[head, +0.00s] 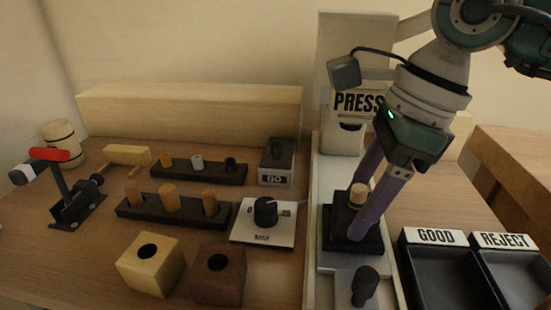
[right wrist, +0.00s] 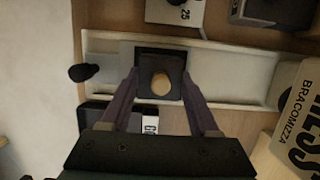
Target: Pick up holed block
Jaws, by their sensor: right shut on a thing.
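A dark holed block (head: 337,216) sits on the black base in the press slide, with a light wooden peg (head: 358,194) standing in its hole. My right gripper (head: 360,214) comes down from the upper right, its purple fingers on opposite sides of this block, shut on it. In the right wrist view, the fingertips (right wrist: 161,92) flank the dark block (right wrist: 161,62), and the round peg top (right wrist: 161,84) shows between them. Two more holed blocks, one light wood (head: 150,268) and one brown (head: 218,276), stand empty at the front. My left gripper is not in view.
The press (head: 350,60) stands behind the slide; a black knob (head: 364,286) is at its front. GOOD (head: 432,262) and REJECT (head: 512,268) trays lie to the right. Peg racks (head: 172,205), a dial box (head: 264,222) and a red-handled clamp (head: 75,205) stand to the left.

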